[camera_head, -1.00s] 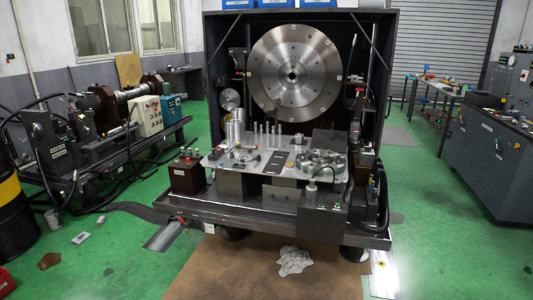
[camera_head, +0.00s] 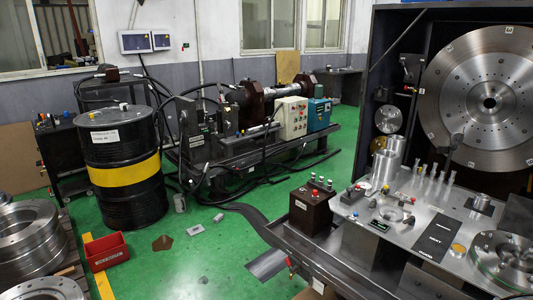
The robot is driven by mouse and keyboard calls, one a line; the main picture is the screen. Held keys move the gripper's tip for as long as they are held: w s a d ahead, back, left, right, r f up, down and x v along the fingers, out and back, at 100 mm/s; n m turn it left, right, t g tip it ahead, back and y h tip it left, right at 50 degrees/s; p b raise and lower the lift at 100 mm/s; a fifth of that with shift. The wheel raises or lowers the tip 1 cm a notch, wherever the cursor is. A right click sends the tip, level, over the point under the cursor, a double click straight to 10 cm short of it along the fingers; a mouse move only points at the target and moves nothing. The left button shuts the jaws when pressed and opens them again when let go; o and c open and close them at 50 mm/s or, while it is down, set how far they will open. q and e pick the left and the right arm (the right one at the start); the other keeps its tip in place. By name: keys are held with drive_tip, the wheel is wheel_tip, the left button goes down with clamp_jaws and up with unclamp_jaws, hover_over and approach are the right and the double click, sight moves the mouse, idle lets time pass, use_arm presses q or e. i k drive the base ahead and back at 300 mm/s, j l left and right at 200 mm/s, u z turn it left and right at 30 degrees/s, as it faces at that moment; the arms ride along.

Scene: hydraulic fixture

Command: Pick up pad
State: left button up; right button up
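Neither of my grippers is in view. I cannot tell for sure which thing is the pad. A flat dark rectangular plate with white lettering (camera_head: 434,236) lies on the metal fixture table (camera_head: 400,231) at right.
A black drum with a yellow band (camera_head: 123,170) and a red bin (camera_head: 106,251) stand at left. A hydraulic machine (camera_head: 250,125) fills the back. Cables cross the floor. The large metal disc (camera_head: 480,100) is at right. Green floor is open in the middle.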

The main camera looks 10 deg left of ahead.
sight(197, 229)
drive_tip(key=i+j+u, duration=0.15)
drive_tip(key=i+u, duration=0.3)
drive_tip(key=i, duration=0.2)
drive_tip(key=i+u, duration=0.5)
drive_tip(key=i, duration=0.15)
